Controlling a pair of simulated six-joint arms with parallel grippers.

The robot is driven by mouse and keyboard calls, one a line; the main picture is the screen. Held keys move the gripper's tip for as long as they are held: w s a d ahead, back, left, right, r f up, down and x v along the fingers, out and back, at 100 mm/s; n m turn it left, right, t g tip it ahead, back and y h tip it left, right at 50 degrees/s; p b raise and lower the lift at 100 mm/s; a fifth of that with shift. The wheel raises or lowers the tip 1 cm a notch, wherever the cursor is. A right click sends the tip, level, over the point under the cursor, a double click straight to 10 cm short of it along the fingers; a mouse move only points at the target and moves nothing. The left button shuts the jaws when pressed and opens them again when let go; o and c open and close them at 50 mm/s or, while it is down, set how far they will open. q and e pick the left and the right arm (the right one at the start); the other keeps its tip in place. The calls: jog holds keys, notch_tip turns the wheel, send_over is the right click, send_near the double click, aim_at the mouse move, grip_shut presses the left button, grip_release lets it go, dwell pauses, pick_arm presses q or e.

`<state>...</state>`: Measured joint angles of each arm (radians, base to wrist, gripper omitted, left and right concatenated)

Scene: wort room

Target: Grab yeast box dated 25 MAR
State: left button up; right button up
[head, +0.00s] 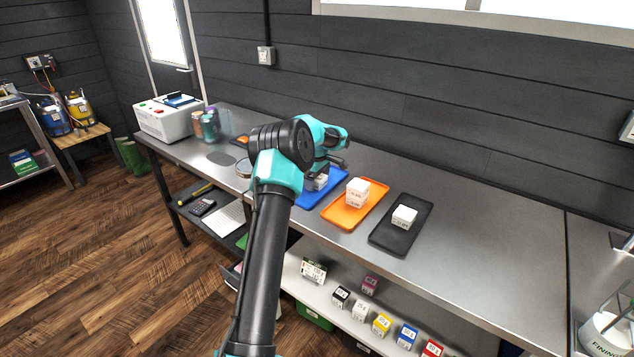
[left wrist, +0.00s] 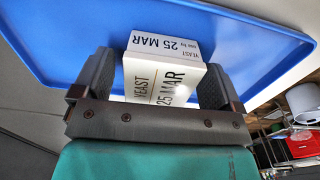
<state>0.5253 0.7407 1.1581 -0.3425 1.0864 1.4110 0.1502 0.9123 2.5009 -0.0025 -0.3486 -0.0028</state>
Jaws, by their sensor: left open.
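A white yeast box (left wrist: 155,84) printed "YEAST" and "25 MAR" stands on the blue tray (left wrist: 65,30). In the left wrist view it lies between the two fingers of my left gripper (left wrist: 152,78), which is open. The head view shows a part of this box (head: 317,183) under my left gripper (head: 335,163), on the blue tray (head: 333,190); my arm covers the rest. I cannot tell whether either finger touches the box. My right gripper is not in view.
White boxes stand on the orange tray (head: 344,216) and the black tray (head: 388,240) to the right; their print is too small to read. A white machine (head: 165,120) stands at the bench's left end. Several small coloured boxes sit on the shelf below.

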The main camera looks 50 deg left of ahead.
pick_arm(q)
jog(key=c, duration=1)
jog(key=shift+r, duration=0.15)
jog(key=shift+r, duration=1.8)
jog(key=shift+s+d+f, duration=0.1)
jog(key=shift+s+d, duration=0.1)
jog(key=shift+d, duration=0.05)
jog(key=s+d, duration=0.3)
jog(key=s+d+r, duration=0.1)
jog(key=s+d, duration=0.2)
jog(key=d, duration=0.1)
jog(key=s+d, duration=0.4)
jog(key=shift+d+r, duration=0.2)
jog(key=shift+d, duration=0.05)
